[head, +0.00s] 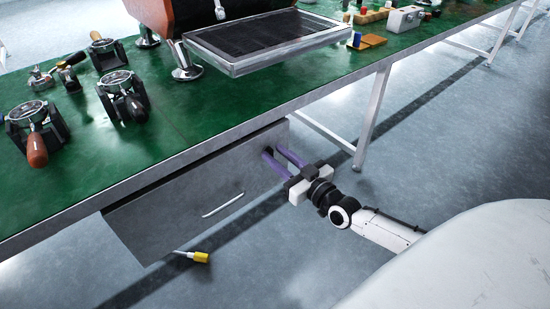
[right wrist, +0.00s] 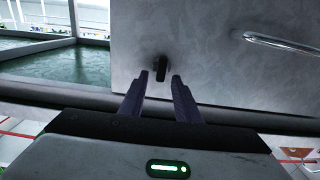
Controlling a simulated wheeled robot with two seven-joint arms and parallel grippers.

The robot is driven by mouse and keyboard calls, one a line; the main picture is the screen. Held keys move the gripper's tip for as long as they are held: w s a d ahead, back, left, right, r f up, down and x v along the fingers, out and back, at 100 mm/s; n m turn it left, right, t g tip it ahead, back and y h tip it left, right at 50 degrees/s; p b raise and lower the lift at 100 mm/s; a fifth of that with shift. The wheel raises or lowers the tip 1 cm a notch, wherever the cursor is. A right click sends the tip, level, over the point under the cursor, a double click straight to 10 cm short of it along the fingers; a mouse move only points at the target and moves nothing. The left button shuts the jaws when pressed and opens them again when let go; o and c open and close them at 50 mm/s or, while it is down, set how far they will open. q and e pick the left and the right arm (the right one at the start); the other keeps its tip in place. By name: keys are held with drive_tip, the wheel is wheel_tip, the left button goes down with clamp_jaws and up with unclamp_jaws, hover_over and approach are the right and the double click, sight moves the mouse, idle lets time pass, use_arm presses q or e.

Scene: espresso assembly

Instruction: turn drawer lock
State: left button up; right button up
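The grey metal drawer (head: 175,205) hangs under the green table's front edge and looks closed. Its lock is a small dark knob (right wrist: 162,68) on the drawer face; it stands upright in the right wrist view. My right gripper (head: 273,152) has two purple fingers, parted and pointing at the drawer face near its right end. In the right wrist view the gripper (right wrist: 160,78) is open, with the knob showing between and just beyond the fingertips. I cannot tell whether the fingertips touch the drawer face. My left gripper is not in view.
A silver drawer handle (head: 223,205) sits to the left of the lock. A rod with a yellow end (head: 200,257) shows below the drawer. Several portafilters stand on the green table (head: 175,125), near the espresso machine's drip tray (head: 265,40). A white table leg (head: 372,115) stands right of the gripper.

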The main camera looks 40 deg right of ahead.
drive_tip(key=shift+w, duration=0.6)
clamp_jaws()
